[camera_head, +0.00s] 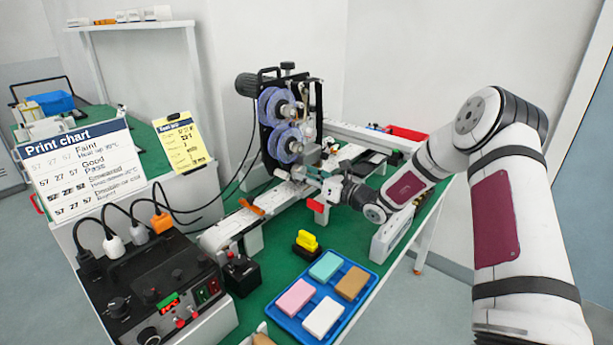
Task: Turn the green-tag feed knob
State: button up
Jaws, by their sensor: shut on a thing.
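My gripper (328,182) is at the front of the coder machine (285,125), low beside its print area and above the white conveyor. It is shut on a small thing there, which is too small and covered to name. A small greenish part (311,172) shows just left of the fingers. The black control box (150,290) stands at the lower left, well away from my gripper. It has a black knob (118,308), another knob (148,335) and a small green-lit label (168,299). I cannot tell which knob bears the green tag.
A blue tray (283,310) with several coloured blocks lies on the green table. A yellow-topped stamp (307,242) and a small black box (241,275) stand near it. The white conveyor (225,232) runs across the table. A print chart (82,160) stands at the left.

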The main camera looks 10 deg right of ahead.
jog(key=m+p, duration=0.2)
jog(key=m, duration=0.9)
jog(key=shift+s+r+m, duration=0.1)
jog(key=shift+m, duration=0.2)
dwell(0.5)
jog(key=o, duration=1.1)
jog(key=shift+a, duration=0.1)
jog(key=v, duration=1.2)
